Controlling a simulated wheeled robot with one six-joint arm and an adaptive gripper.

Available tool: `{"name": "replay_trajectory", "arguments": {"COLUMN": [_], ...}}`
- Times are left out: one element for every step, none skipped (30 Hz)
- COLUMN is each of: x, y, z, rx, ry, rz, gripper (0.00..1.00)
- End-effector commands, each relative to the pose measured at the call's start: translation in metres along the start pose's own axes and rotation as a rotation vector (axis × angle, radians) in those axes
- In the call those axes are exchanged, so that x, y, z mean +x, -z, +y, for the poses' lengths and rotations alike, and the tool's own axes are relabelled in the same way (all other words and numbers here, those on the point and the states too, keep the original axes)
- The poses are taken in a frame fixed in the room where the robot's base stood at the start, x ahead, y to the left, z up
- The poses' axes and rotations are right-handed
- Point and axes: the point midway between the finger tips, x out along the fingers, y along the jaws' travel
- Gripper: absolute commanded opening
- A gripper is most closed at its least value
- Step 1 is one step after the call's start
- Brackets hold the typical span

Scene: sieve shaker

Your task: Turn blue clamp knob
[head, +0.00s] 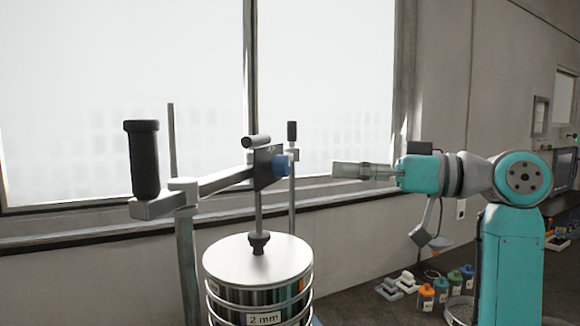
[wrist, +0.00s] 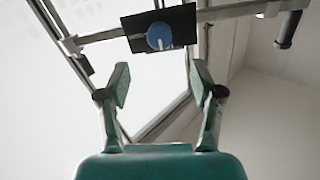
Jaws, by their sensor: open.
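The blue clamp knob (head: 281,165) sits on a dark plate (head: 264,168) on the crossbar above the sieve stack. In the wrist view the knob (wrist: 159,37) is a round blue disc with a white mark, on its dark plate (wrist: 182,22), ahead of the fingers and slightly above the gap between them. My gripper (head: 336,171) is to the right of the knob in the head view, level with it and pointing at it, with a gap between. In the wrist view my gripper (wrist: 160,84) shows its two fingers spread apart with nothing between them.
The sieve stack (head: 262,292) with a metal lid stands below the crossbar (head: 222,181). A black-handled lever (head: 144,160) is at the left and a thin upright rod (head: 292,190) stands behind the knob.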

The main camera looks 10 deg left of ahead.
Motion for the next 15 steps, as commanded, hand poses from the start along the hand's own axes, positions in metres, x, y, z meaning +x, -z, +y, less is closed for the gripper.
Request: {"name": "replay_trajectory", "arguments": {"x": [0.006,0.011,0.017,0.022,0.027,0.035,0.040,0.046,0.053,0.058,0.063,0.070,0.074,0.078,0.083], "y": [0.000,0.000,0.000,0.000,0.000,-0.001,-0.001,-0.001,-0.001,-0.001,0.000,0.000,0.000,-0.001,-0.001], "z": [0.000,-0.001,-0.001,-0.001,-0.001,-0.001,-0.001,-0.001,-0.001,-0.001,-0.001,-0.001,-0.001,0.000,0.000], "rx": [0.001,0.001,0.001,0.002,0.002,0.003,0.003,0.003,0.002,0.002,0.002,0.002,0.002,0.002,0.002], "ry": [0.002,0.004,0.004,0.003,0.003,0.005,0.003,0.003,0.004,0.003,0.003,0.003,0.003,0.002,0.002], "rz": [0.000,0.000,0.001,0.001,0.001,0.000,0.000,0.000,0.000,0.000,0.001,0.001,0.001,0.001,0.001], "gripper": [0.66,0.66,0.66,0.66,0.66,0.66,0.66,0.66,0.66,0.66,0.66,0.66,0.66,0.66,0.66]}}
